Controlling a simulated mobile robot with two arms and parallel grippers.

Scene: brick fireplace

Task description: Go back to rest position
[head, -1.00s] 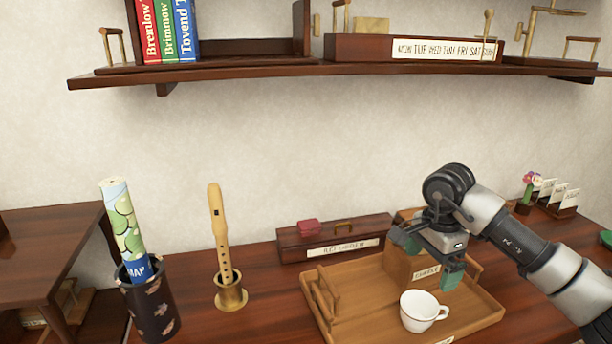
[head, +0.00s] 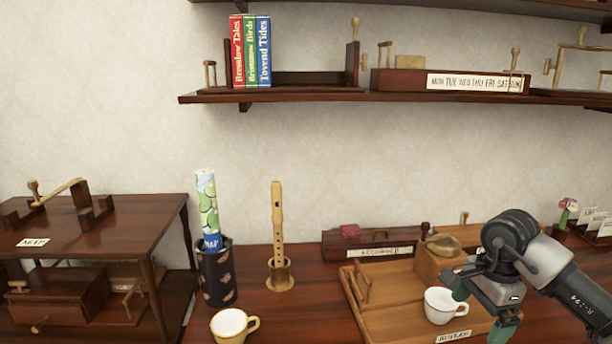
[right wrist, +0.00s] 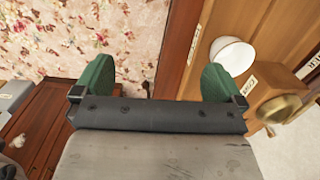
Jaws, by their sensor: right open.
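My right gripper (head: 483,312) is in the lower right of the head view, beside the white cup (head: 446,305) and over the right part of the wooden tray (head: 388,287). Its green fingers are spread apart with nothing between them. In the right wrist view the open gripper (right wrist: 157,82) shows both green fingers, with the floor and a wooden edge beyond them. The white cup (right wrist: 232,55) is there, just right of the right finger. My left gripper is in neither view.
A yellow-handled mug (head: 229,327) stands at the front edge of the view. A map holder (head: 217,276) and a recorder on a stand (head: 278,240) stand left of the tray. A shelf (head: 290,97) runs above; a side table (head: 130,215) is at left.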

